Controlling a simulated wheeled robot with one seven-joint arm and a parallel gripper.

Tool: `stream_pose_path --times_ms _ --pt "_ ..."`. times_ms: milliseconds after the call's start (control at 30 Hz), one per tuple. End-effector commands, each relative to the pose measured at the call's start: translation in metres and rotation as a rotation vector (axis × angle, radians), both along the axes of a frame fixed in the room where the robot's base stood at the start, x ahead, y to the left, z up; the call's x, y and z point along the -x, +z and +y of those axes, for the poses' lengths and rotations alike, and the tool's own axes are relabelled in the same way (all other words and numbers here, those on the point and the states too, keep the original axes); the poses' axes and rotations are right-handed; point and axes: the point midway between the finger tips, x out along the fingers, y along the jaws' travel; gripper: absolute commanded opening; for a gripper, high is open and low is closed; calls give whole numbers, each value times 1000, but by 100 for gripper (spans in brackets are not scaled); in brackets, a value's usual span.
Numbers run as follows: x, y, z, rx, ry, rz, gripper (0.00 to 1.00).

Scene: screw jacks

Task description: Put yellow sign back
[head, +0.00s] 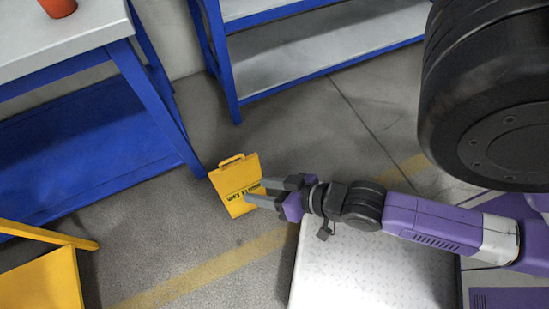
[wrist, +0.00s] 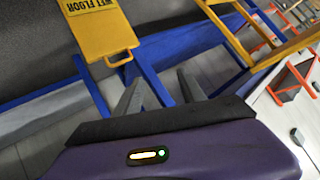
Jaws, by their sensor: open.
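The yellow sign (head: 232,177) has a handle at its top and dark "WET FLOOR" lettering. It is on the grey floor near the blue table leg; I cannot tell whether it stands or leans. It also shows in the wrist view (wrist: 100,35), at the upper left. My gripper (head: 255,191) is open and empty, its fingers overlapping the sign's right side in the head view. In the wrist view the space between my fingertips (wrist: 160,77) holds nothing, and the sign is beyond and left of them. The fingers partly hide the sign's right side in the head view.
A blue-framed table (head: 62,42) with an orange container (head: 58,7) stands upper left. Blue shelving (head: 300,60) is behind. A large black tyre (head: 490,90) is upper right. A pale platform (head: 365,265) lies below my arm. A yellow frame (head: 45,270) is lower left.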

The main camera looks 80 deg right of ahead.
Motion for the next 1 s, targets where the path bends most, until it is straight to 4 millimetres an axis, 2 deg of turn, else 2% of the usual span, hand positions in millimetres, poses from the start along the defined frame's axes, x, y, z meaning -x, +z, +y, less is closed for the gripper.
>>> stream_pose_path --times_ms 33,100,200,300,433,800,867,1000 --pt "11 21 11 78 77 -34 48" --pt "20 51 22 188 167 -92 48" --pt "30 87 34 314 264 -167 48" --pt "36 113 42 397 321 -219 48" --pt "39 127 46 446 350 -251 48" --pt "39 132 46 450 351 -255 48" --pt "39 137 46 449 351 -254 48" --pt "39 160 46 448 351 -254 48"
